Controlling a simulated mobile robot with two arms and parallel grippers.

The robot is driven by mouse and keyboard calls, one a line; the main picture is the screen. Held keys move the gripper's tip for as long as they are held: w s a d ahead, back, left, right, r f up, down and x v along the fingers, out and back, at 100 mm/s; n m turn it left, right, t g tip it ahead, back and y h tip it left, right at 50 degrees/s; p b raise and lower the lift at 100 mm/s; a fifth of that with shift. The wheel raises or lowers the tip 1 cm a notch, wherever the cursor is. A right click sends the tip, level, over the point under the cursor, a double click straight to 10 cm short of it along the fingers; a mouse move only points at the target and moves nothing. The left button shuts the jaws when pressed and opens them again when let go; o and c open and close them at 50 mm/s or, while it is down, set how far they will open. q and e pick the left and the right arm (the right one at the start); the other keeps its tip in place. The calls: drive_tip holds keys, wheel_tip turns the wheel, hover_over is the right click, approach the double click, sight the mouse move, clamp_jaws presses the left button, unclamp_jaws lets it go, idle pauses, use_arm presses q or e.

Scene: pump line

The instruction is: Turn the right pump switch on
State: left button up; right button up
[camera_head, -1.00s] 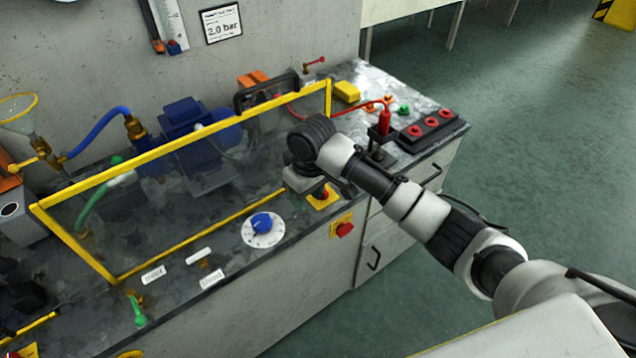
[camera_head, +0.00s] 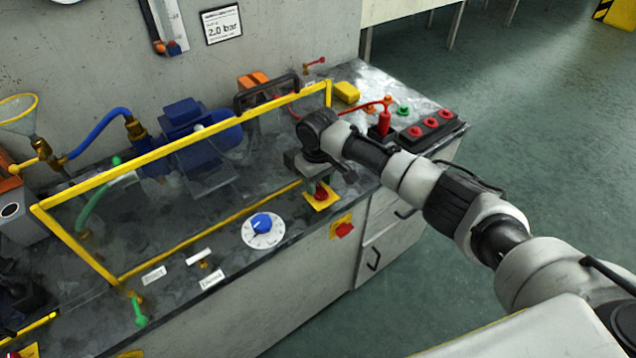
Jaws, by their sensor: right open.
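The right pump switch (camera_head: 321,197) is a red knob on a yellow plate at the bench's front edge, right of the blue dial. My right gripper (camera_head: 314,184) is open and points down just above and behind this switch. Its fingers partly hide the back of the plate. I cannot tell whether the fingers touch the knob. My left gripper is not in view.
A yellow-framed clear guard (camera_head: 180,146) stands left of my right gripper, with a blue pump (camera_head: 185,118) behind it. A blue-pointer dial (camera_head: 263,230) and a red button on a yellow plate (camera_head: 342,228) are close by. A red-socket block (camera_head: 431,129) lies at right.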

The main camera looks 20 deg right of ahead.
drive_tip(key=shift+f, duration=0.55)
clamp_jaws()
